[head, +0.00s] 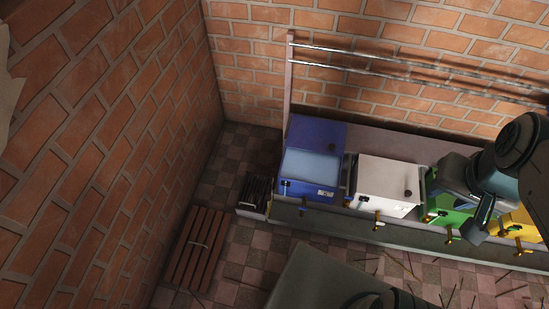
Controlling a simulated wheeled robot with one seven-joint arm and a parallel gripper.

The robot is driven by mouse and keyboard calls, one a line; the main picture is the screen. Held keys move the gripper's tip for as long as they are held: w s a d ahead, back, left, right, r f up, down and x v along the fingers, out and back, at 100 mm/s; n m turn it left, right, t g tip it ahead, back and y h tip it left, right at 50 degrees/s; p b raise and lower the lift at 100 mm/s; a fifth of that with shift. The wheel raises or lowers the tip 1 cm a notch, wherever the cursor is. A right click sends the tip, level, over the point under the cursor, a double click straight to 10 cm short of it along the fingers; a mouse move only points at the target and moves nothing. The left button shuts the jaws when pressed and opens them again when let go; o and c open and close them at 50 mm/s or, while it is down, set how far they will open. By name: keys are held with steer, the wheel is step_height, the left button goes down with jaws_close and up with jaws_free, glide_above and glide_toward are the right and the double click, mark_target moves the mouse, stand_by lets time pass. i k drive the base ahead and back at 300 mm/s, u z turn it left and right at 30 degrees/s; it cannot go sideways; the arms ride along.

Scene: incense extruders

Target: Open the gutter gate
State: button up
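My gripper (478,232) is at the right, over the counter by the green machine, far from the slatted panel. The gripper is dark and small in view, so its finger opening is unclear.
A long counter (345,228) holds a blue machine (317,131), a white machine (389,181), a green machine (447,211) and a yellow machine (520,222), with spouts at the front. Thin sticks litter the right floor. Metal rails (380,57) run along the back wall.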

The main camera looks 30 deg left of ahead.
mark_target(269, 198)
steer(key=z, duration=0.2)
steer(key=k, duration=0.1)
steer(key=u, duration=0.9)
steer(key=i, duration=0.2)
steer(key=u, duration=1.15)
steer(key=k, duration=0.5)
steer(key=u, duration=0.85)
steer(key=i, duration=0.85)
steer(key=z, duration=0.55)
